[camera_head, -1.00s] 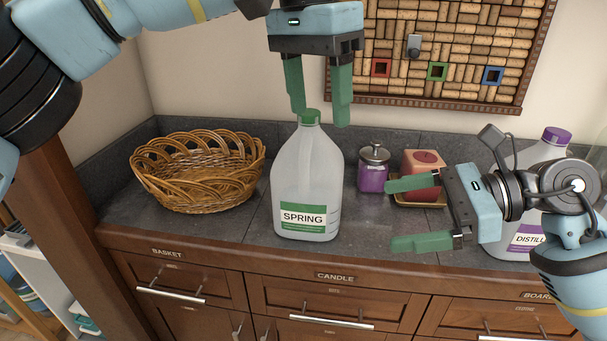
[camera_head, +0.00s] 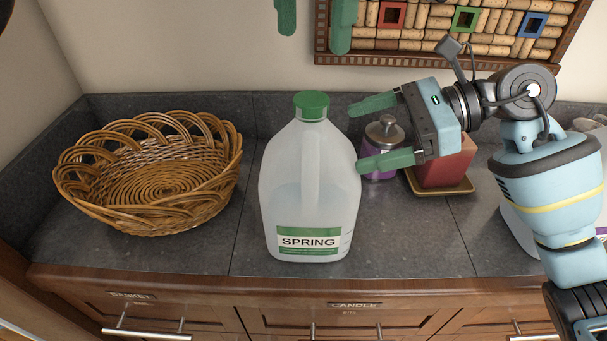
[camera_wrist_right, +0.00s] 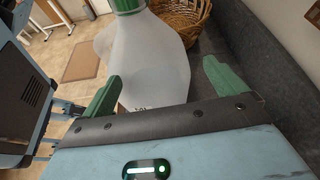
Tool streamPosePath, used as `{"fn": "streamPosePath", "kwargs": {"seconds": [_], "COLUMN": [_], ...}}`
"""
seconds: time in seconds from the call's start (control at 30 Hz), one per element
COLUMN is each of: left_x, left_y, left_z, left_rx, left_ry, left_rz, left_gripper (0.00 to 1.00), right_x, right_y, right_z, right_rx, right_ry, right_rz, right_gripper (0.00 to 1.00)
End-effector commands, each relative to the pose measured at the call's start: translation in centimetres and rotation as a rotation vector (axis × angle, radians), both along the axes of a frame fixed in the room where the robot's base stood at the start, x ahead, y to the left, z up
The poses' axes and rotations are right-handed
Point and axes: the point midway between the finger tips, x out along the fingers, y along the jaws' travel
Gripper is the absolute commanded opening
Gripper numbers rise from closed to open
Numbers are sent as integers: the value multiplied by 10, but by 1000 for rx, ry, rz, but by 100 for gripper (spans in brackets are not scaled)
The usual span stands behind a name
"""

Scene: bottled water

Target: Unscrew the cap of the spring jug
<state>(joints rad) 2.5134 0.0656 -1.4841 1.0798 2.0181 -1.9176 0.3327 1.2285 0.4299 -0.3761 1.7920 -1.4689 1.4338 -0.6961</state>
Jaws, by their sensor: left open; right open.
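The spring jug (camera_head: 308,205) stands upright on the grey counter, with a green cap (camera_head: 311,106) on its neck. In the right wrist view the jug (camera_wrist_right: 150,65) shows between my fingers, its green cap (camera_wrist_right: 127,5) cut by the top edge. My right gripper (camera_head: 362,137) is open and empty, just right of the jug in the head view, its fingers pointing at the jug's upper body. I cannot tell whether a fingertip touches it. My left gripper (camera_head: 313,25) is open above the cap, apart from it; only its green fingertips show at the top edge.
A wicker basket (camera_head: 150,175) stands left of the jug. A purple jar (camera_head: 381,165) with a metal lid and a red candle (camera_head: 446,165) on a tray stand behind my right gripper. Another jug (camera_head: 520,225) is mostly hidden by my right arm. A cork board (camera_head: 440,35) hangs behind.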

Motion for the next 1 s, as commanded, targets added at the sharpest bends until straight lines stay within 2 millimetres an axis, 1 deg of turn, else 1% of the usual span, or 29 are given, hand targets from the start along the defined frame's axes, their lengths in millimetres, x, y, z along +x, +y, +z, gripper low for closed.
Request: {"fn": "streamPosePath", "kwargs": {"seconds": [0.13,0.23,0.5,0.63,0.8,1.0], "left_x": [0,0,0,0,0,0], "left_y": [0,0,0,0,0,0], "left_z": [0,0,0,0,0,0], "left_rx": [0,0,0,0,0,0], "left_ry": [0,0,0,0,0,0], "left_rz": [0,0,0,0,0,0], "left_gripper": [61,61,61,61,61,61], "right_x": [0,0,1,2,3,3], "right_y": [4,12,47,61,71,72], "right_z": [-2,-5,-19,-25,-29,-30], "right_rx": [1,1,3,2,1,1], "right_ry": [0,2,2,3,1,1], "right_rz": [1,2,3,2,0,0], "right_gripper": [96,96,96,96,96,96]}}
